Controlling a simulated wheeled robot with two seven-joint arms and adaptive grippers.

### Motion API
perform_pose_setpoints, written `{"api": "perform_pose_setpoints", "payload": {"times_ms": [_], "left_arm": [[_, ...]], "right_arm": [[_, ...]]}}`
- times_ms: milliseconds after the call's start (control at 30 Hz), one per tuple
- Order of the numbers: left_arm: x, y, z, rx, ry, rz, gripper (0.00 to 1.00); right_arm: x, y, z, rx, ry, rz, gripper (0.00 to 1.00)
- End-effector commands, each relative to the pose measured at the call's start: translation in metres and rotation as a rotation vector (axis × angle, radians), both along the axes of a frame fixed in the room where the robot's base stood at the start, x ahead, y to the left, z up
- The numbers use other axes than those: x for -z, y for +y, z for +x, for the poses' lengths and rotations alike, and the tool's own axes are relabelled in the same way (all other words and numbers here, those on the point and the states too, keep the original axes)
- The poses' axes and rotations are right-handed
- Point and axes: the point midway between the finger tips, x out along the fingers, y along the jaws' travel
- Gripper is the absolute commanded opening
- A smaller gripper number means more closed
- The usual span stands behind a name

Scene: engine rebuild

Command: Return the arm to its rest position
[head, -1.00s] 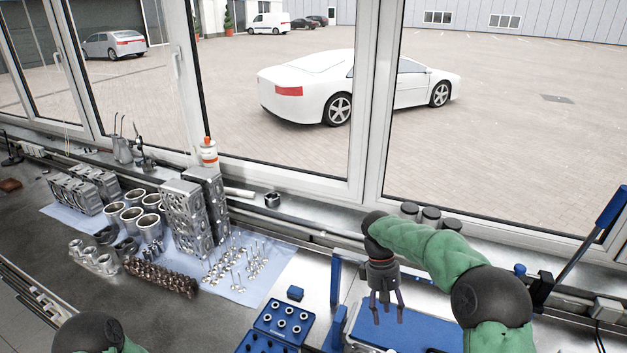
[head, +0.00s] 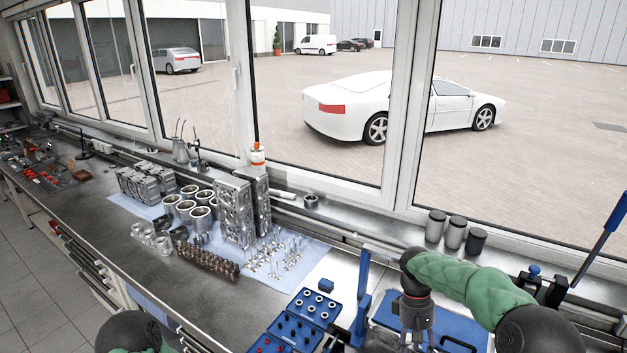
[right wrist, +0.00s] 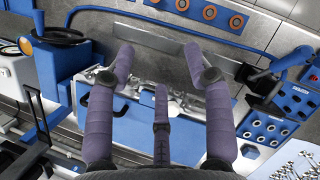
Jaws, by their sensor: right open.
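My right arm, in a green sleeve (head: 470,285), reaches in from the right in the head view. Its gripper (head: 415,335) points down over a blue mat or tray at the bottom of that view. In the right wrist view the right gripper (right wrist: 160,75) has its purple fingers spread apart with nothing between them. Below the fingers is a blue and silver fixture (right wrist: 140,90), apart from them as far as I can tell. Of my left arm only a dark joint and a bit of green sleeve show at the bottom left of the head view; its gripper is out of view.
A blue case with sockets (head: 315,307) lies left of the right gripper, by a blue upright post (head: 361,290). Engine parts, including a cylinder head block (head: 235,208), crowd a light blue cloth (head: 308,258). Dark canisters (head: 455,232) stand on the sill.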

Motion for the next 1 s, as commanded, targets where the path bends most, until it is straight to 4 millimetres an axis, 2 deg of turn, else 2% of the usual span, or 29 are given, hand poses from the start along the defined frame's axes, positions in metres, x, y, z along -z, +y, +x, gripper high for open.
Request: {"api": "perform_pose_setpoints", "payload": {"times_ms": [267,467,567,700,800,1000], "left_arm": [[0.000,0.000,0.001,0.000,-0.001,0.000,0.40],[0.000,0.000,0.000,0.000,-0.001,0.000,0.40],[0.000,0.000,0.001,0.000,-0.001,0.000,0.40],[0.000,0.000,0.001,0.000,-0.001,0.000,0.40],[0.000,0.000,0.001,0.000,-0.001,0.000,0.40],[0.000,0.000,0.001,0.000,-0.001,0.000,0.40]], "right_arm": [[0.055,0.024,-0.007,0.003,-0.028,0.070,0.52],[0.110,0.052,-0.022,0.028,-0.064,0.145,0.52],[0.146,0.072,-0.037,0.058,-0.087,0.197,0.52],[0.196,0.103,-0.068,0.130,-0.131,0.270,0.52],[0.225,0.122,-0.094,0.192,-0.162,0.311,0.52],[0.263,0.148,-0.148,0.334,-0.224,0.351,0.52]]}}
